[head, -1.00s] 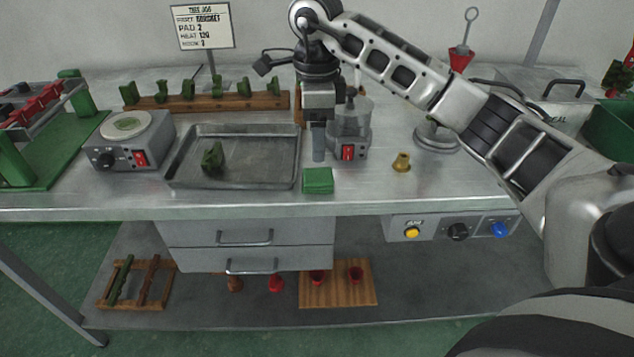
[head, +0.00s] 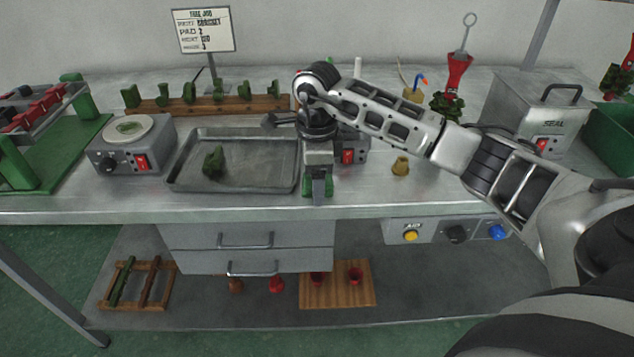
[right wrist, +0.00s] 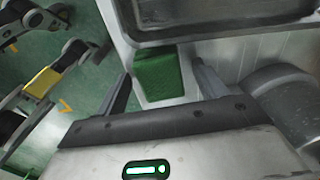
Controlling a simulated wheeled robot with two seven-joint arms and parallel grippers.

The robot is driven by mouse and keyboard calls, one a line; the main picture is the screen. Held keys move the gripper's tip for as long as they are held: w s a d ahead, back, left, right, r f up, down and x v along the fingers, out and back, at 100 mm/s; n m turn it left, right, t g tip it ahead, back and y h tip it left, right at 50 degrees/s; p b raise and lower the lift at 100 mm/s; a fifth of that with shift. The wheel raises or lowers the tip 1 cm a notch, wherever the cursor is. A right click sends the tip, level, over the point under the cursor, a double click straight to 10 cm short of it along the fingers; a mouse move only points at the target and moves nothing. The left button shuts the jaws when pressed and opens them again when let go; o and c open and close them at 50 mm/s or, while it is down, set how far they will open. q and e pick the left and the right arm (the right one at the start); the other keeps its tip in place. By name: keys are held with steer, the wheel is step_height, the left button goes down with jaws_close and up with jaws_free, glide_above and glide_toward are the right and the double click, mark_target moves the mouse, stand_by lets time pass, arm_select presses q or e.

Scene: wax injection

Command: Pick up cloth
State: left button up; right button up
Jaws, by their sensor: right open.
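The cloth is a small green folded block on the front part of the metal bench, just right of the tray. In the head view my right gripper (head: 318,198) hangs over it, and only slivers of green show beside the fingers. In the right wrist view the green cloth (right wrist: 158,74) lies between and ahead of two spread fingers. My right gripper (right wrist: 163,95) is open there, with nothing held. My left gripper is not in the head view.
A metal tray (head: 232,183) with a green piece (head: 213,160) lies close left of the cloth. A brass part (head: 401,165) stands to the right. A heater (head: 130,146) and a green-piece rack (head: 200,104) stand left and behind. The bench's front edge is near.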

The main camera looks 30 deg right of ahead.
steer(key=c, duration=1.1)
steer(key=shift+o, duration=0.2)
steer(key=shift+r, duration=0.1)
steer(key=shift+r, duration=0.45)
step_height(320, 180, up, 3)
steer(key=shift+s+a+f+b, duration=0.1)
steer(key=shift+a+f+b, duration=0.1)
steer(key=shift+b, duration=0.2)
steer(key=s+a+r, duration=0.9)
steer(key=s, duration=0.1)
steer(key=shift+r, duration=0.2)
steer(key=shift+o, duration=0.5)
steer(key=shift+s, duration=0.1)
